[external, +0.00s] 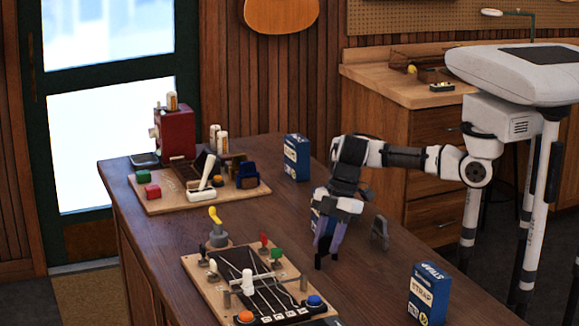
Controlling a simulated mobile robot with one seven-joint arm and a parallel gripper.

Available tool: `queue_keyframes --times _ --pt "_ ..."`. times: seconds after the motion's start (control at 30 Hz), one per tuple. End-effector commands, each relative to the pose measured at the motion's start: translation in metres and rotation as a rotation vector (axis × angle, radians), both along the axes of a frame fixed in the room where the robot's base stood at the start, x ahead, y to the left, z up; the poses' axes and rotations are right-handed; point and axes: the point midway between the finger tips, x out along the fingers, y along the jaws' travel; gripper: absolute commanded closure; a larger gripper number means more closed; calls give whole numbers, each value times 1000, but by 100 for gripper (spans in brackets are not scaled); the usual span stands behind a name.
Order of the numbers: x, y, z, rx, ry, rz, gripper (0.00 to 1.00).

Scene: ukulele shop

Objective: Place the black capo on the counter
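A dark grey, clamp-shaped piece (379,233), which looks like the black capo, stands on the wooden counter (385,285) just right of my gripper. My gripper (327,260) points down over the counter, left of that piece and apart from it. Its two dark fingertips look separated, with nothing visible between them. Whether the tips touch the counter top is hard to tell.
A blue box (315,222) is partly hidden behind my gripper. Another blue box (297,157) stands behind, and a blue STRAP box (428,293) at the front right. A wooden board with pegs and strings (205,283) lies left of my gripper. A cluttered tray (160,205) sits at the far left.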

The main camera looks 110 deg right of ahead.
Motion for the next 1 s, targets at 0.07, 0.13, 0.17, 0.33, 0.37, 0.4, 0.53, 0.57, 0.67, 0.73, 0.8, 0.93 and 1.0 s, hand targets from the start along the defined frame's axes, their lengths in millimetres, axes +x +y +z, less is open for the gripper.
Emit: queue_keyframes --times 0.07,0.13,0.17,0.33,0.37,0.4,0.53,0.57,0.67,0.73,0.8,0.93,1.0 --pt "-3 -1 9 2 -3 0 65" --pt "-8 -3 20 3 -4 2 65" --pt "-10 -4 26 2 -3 0 65" --pt "-24 -9 62 2 -5 2 65" --pt "-26 -10 68 2 -4 2 65" --pt "-29 -11 75 3 -3 2 65" --pt "-36 -15 94 2 -3 1 65" --pt "-37 -15 97 1 -2 1 65" --pt "-40 -16 105 2 -1 0 65" --pt "-41 -17 107 1 -1 0 65" --pt "-42 -17 109 1 0 0 65" --pt "-42 -17 109 1 0 0 65" --pt "-42 -17 109 1 -1 0 65"
